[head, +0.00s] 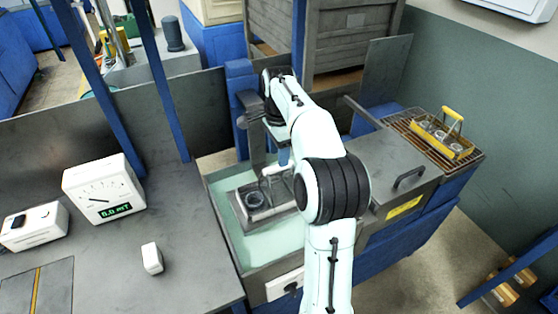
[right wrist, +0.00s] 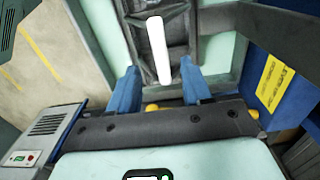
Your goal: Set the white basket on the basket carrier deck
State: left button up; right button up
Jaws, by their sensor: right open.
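The white basket shows as a grey tray with a white handle (right wrist: 158,50); in the head view the basket (head: 262,203) sits in the pale green tank, with a dark round part in it, partly hidden by my arm. My right gripper (head: 274,163) is above it, pointing down. In the right wrist view my right gripper (right wrist: 160,78) has its blue fingers apart, and the white handle appears between them in the picture. I cannot tell whether they touch it. I cannot tell which surface is the basket carrier deck. My left gripper is not in view.
The tank (head: 222,200) has raised walls. To its right are a grey lid with a handle (head: 409,178) and a wire rack (head: 398,121) bearing a yellow-handled basket (head: 440,137). A meter (head: 104,188) and a small white box (head: 152,258) stand on the left bench.

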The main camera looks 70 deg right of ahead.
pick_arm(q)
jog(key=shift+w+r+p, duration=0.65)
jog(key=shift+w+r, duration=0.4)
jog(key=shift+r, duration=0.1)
pick_arm(e)
notch_tip(320, 180, up, 6)
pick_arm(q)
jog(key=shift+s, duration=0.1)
